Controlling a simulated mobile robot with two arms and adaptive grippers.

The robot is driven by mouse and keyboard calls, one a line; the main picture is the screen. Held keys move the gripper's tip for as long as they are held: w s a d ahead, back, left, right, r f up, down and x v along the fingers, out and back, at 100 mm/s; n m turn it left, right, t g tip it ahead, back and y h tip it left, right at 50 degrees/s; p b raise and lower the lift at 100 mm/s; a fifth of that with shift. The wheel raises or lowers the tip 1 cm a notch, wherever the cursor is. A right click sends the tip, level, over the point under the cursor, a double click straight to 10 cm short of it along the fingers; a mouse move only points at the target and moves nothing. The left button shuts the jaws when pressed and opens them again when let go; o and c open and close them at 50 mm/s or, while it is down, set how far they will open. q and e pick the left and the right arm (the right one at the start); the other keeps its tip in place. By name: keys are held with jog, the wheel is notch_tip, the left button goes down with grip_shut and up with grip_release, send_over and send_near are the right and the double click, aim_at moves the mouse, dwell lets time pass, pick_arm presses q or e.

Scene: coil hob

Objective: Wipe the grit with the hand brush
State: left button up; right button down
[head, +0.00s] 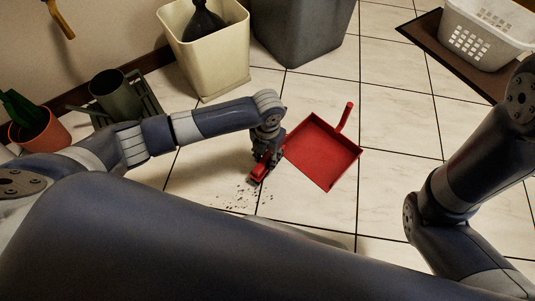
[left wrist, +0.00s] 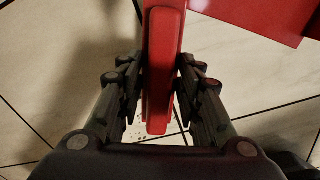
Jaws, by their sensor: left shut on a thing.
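My left gripper (head: 268,155) is shut on the red hand brush (head: 260,171), low over the tiled floor. In the left wrist view the brush (left wrist: 163,60) stands between the two fingers of the left gripper (left wrist: 160,95). The dark grit (head: 236,196) lies scattered on the tiles just left of and nearer than the brush. A few specks of it also show below the brush in the left wrist view. A red dustpan (head: 322,152) lies on the floor to the right of the brush, its handle pointing away. My right arm is at the right; its gripper is out of view.
A cream bin (head: 222,65) with a dark bag and a grey bin (head: 298,35) stand at the back. A plant pot (head: 37,128) and a green container (head: 115,95) are at the left. A white basket (head: 485,35) sits on a brown mat (head: 425,38). Tiles right of the dustpan are clear.

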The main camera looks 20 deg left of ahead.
pick_arm(q)
jog(key=shift+f, duration=0.55)
